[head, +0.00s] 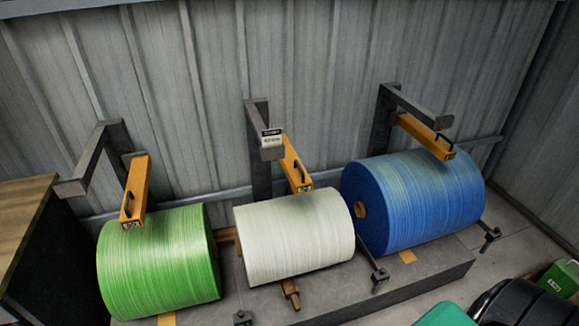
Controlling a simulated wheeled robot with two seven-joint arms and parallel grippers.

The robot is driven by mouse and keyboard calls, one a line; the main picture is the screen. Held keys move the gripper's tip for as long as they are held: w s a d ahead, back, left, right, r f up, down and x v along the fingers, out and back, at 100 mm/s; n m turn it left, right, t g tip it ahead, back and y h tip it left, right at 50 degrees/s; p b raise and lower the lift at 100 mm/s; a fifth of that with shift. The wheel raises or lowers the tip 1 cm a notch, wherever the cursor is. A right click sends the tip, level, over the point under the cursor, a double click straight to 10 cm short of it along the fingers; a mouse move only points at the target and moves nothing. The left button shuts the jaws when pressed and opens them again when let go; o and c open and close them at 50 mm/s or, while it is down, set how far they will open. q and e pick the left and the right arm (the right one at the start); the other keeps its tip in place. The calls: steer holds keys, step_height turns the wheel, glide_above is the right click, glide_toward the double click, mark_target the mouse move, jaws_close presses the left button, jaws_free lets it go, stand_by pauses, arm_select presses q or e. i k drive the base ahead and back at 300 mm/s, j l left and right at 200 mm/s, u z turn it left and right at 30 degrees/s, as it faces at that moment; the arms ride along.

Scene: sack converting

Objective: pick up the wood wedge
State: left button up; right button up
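A small brown wooden piece (290,292), which looks like the wood wedge, lies at the front underside of the white roll (295,237) on the grey platform. Its upper end meets or passes under the roll; I cannot tell which. Flat tan pieces show by the blue roll (415,200) and below the green roll (158,262); I cannot tell whether they are wedges or marks. Neither of my grippers is in view.
Grey wall brackets with orange arms (135,190) overhang the rolls. Short dark posts (380,278) stand along the front of the platform (440,268). A wood-topped dark cabinet (28,215) is at left. Green and black objects (520,303) fill the lower right corner.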

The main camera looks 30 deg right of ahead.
mark_target(291, 291)
steer(key=l+z, duration=0.15)
steer(key=z, duration=0.8)
